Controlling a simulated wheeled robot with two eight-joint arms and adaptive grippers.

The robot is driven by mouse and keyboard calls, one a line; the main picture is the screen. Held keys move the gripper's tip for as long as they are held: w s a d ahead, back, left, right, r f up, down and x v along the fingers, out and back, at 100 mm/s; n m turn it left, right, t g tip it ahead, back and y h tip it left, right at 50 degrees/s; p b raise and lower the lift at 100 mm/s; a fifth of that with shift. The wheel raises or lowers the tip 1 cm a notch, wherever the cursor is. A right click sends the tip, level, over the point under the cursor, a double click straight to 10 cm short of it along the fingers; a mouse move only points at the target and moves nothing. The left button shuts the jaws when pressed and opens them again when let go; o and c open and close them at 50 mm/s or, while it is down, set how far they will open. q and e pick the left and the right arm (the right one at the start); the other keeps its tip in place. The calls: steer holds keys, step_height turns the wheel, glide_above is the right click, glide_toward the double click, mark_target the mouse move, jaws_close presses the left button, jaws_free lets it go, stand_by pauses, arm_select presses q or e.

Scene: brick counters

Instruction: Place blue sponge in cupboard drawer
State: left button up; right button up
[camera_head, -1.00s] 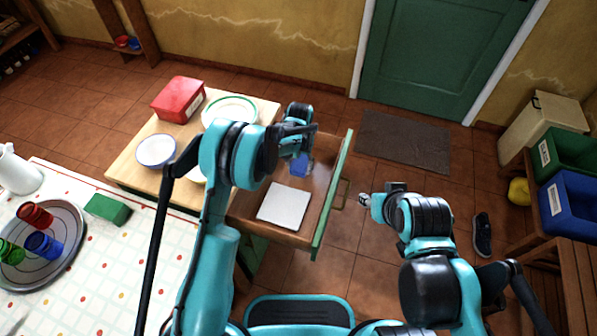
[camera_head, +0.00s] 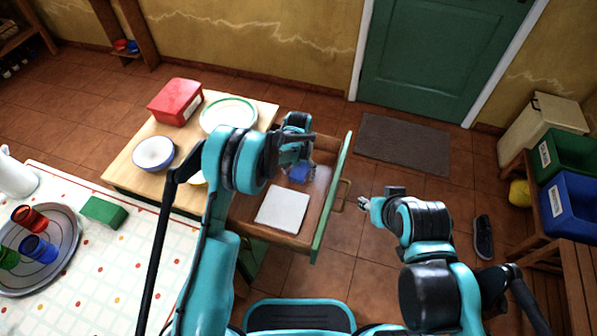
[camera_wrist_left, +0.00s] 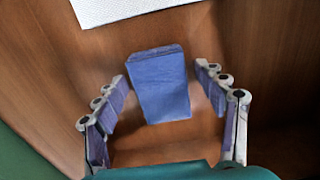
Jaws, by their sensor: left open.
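The blue sponge (camera_head: 299,173) is in the open wooden drawer (camera_head: 318,196), toward its far end. The sponge also shows in the left wrist view (camera_wrist_left: 159,84), between the spread fingers and apart from them. My left gripper (camera_head: 300,163) is over the far part of the drawer, open around the sponge; in the wrist view its fingers (camera_wrist_left: 165,100) stand on both sides of it. My right gripper (camera_head: 364,203) is to the right of the drawer, away from it; I cannot tell whether it is open or shut.
A white flat pad (camera_head: 282,208) lies in the drawer nearer to me. On the cupboard top stand a red box (camera_head: 175,102), a plate (camera_head: 229,113) and a bowl (camera_head: 154,154). The drawer front with its handle (camera_head: 341,196) faces right. Floor beyond it is free.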

arm_select(q)
step_height(320, 180, up, 11)
steer(key=p, duration=0.4)
step_height(320, 180, up, 9)
steer(key=t, duration=0.1)
glide_above(299, 172)
steer(key=s+a, duration=0.2)
steer(key=a, duration=0.2)
steer(key=s+a+r+n+t, duration=0.2)
steer(key=s+a+r, duration=0.3)
steer(key=s+r, duration=0.3)
steer(key=s+a+r+t, duration=0.1)
steer(key=s+a, duration=0.3)
steer(key=s, duration=0.4)
steer(key=s+a+r+n+t, duration=0.1)
steer(key=s+a+t, duration=0.2)
steer(key=s, duration=0.6)
steer(key=shift+a+r+n, duration=0.3)
steer(key=shift+a+r, duration=0.1)
steer(key=shift+a, duration=0.4)
